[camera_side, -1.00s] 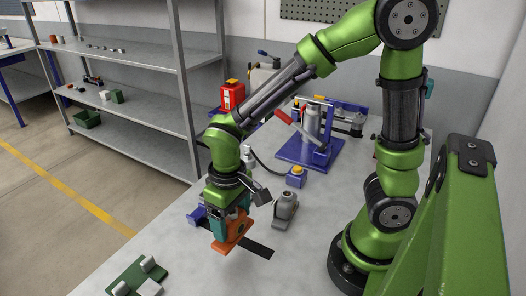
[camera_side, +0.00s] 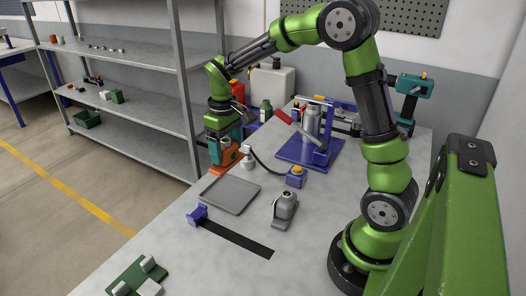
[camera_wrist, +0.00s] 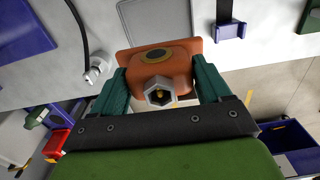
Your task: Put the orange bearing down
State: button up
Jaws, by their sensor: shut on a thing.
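The orange bearing (camera_side: 224,170) is a blocky housing on a flat flange, near the table's back left edge in the side view. My gripper (camera_side: 225,155) points down with its teal fingers shut on it. In the wrist view the orange bearing (camera_wrist: 180,62) sits between the two fingers of my gripper (camera_wrist: 160,78), with a dark oval bore and a grey hex fitting showing. I cannot tell whether its underside touches the table or hangs above it.
A flat grey plate (camera_side: 231,195) lies just in front. A blue press (camera_side: 318,155), a yellow-buttoned box (camera_side: 296,177) and a grey pillow-like fixture (camera_side: 285,208) stand farther right. A black strip (camera_side: 240,241) lies nearer.

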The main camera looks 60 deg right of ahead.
notch_tip(320, 180, down, 10)
jog(key=shift+r, duration=0.1)
dwell(0.4)
jog(key=shift+f, duration=0.2)
jog(key=o, duration=1.5)
jog(key=shift+c, duration=0.2)
